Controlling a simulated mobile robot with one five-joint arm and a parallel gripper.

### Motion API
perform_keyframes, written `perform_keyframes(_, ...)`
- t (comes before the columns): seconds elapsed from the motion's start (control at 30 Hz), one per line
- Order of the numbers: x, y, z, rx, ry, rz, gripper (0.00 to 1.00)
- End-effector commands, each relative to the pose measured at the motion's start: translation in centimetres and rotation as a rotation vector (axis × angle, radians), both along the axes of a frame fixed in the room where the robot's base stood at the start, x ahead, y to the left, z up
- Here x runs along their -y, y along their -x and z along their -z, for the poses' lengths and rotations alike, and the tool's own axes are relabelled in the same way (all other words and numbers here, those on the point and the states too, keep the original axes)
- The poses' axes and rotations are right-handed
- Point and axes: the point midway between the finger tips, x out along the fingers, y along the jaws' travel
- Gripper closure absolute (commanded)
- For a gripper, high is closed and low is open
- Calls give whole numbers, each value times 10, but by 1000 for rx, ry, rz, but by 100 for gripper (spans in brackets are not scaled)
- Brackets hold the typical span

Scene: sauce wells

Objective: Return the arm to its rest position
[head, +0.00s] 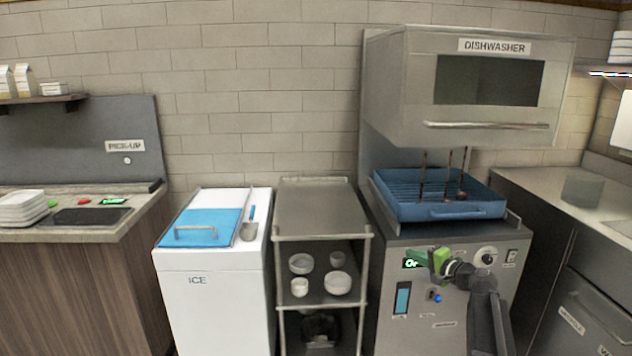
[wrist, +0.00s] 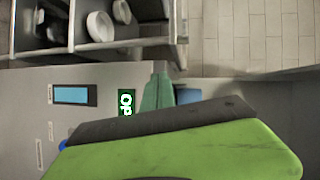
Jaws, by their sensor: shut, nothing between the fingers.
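My gripper (head: 420,258) is green and held out in front of the dishwasher's front panel, close to the lit green display (head: 412,263). Its fingers are shut with nothing between them. My dark arm rises from the lower right in the head view. In the wrist view, a large green finger with a dark pad fills the lower part, and a green tip (wrist: 158,93) shows beside the same lit display (wrist: 125,103). I cannot tell whether the gripper touches the panel.
The dishwasher (head: 490,75) has its hood raised over a blue rack (head: 440,210) holding upright brown items. A steel shelf cart (head: 318,210) with several white bowls stands to the left, beside the white ice chest (head: 205,300). A steel counter (head: 535,190) is at the right.

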Motion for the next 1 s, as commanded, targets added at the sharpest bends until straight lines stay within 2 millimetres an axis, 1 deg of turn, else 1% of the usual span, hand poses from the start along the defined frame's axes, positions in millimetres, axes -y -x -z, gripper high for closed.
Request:
perform_keyframes(0.03,-48,12,12,-28,56,-71,100)
perform_keyframes(0.07,-72,19,21,-47,95,-112,100)
perform_keyframes(0.1,-103,30,34,-73,151,-170,100)
perform_keyframes(0.13,-126,41,43,-94,195,-215,100)
perform_keyframes(0.17,-147,53,54,-116,243,-260,100)
perform_keyframes(0.2,-174,70,69,-148,312,-323,100)
perform_keyframes(0.27,-207,101,93,-199,424,-416,100)
perform_keyframes(0.3,-224,123,108,-237,503,-474,100)
perform_keyframes(0.37,-239,157,131,-299,623,-554,100)
perform_keyframes(0.4,-241,178,144,-342,704,-600,100)
perform_keyframes(0.47,-236,209,162,-414,820,-654,100)
perform_keyframes(0.5,-226,226,171,-462,891,-679,100)
perform_keyframes(0.57,-206,248,181,-536,979,-700,100)
perform_keyframes(0.6,-192,260,185,-583,1028,-707,100)
perform_keyframes(0.67,-171,278,190,-654,1098,-716,100)
perform_keyframes(0.7,-157,290,192,-705,1143,-723,100)
perform_keyframes(0.77,-141,305,193,-798,1196,-742,100)
perform_keyframes(0.8,-145,304,168,-795,1186,-745,100)
perform_keyframes(0.97,-145,303,120,-790,1184,-743,100)
perform_keyframes(1.0,-145,302,108,-789,1183,-743,100)
